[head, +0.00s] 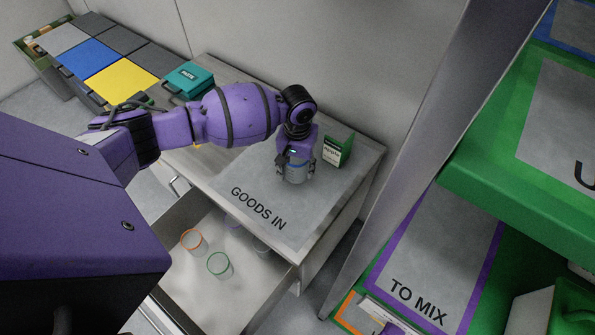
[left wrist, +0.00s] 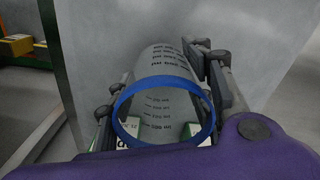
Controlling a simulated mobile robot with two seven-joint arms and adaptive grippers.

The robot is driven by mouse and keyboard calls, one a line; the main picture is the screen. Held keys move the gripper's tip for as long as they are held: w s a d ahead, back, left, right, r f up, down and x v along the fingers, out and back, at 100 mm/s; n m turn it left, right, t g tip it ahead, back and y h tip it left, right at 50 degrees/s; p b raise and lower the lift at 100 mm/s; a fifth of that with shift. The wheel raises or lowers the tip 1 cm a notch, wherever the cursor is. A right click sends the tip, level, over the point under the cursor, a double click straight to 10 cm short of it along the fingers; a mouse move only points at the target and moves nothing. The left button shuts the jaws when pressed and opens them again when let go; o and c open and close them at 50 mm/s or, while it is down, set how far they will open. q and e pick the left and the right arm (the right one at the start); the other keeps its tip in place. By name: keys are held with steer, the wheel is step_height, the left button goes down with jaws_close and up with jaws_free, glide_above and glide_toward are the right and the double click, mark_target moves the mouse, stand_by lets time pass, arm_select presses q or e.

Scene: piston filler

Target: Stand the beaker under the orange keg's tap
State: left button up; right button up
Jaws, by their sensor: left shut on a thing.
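A clear beaker with a blue rim and printed markings (left wrist: 163,78) is between the fingers of my left gripper (head: 298,163). The gripper is shut on its sides, and the rim faces the camera in the left wrist view. In the head view the beaker (head: 297,175) looks upright at the GOODS IN area (head: 250,185) of the counter. I cannot tell whether its base touches the surface. The fingers (left wrist: 160,92) partly cover its sides. No orange keg or tap shows in either view. My right gripper is not in view.
A green box (head: 339,150) stands close right of the gripper. A teal case (head: 188,80) sits at the counter's back left. An open drawer (head: 185,285) below holds several beakers, including orange-rimmed (head: 192,241) and green-rimmed (head: 219,265) ones. A green shelf unit (head: 480,185) stands at right.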

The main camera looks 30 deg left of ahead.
arm_select(q)
steer(key=shift+f, duration=0.95)
steer(key=shift+f, duration=0.2)
steer(key=o, duration=1.2)
steer(key=shift+c, duration=0.2)
steer(key=shift+r, duration=0.15)
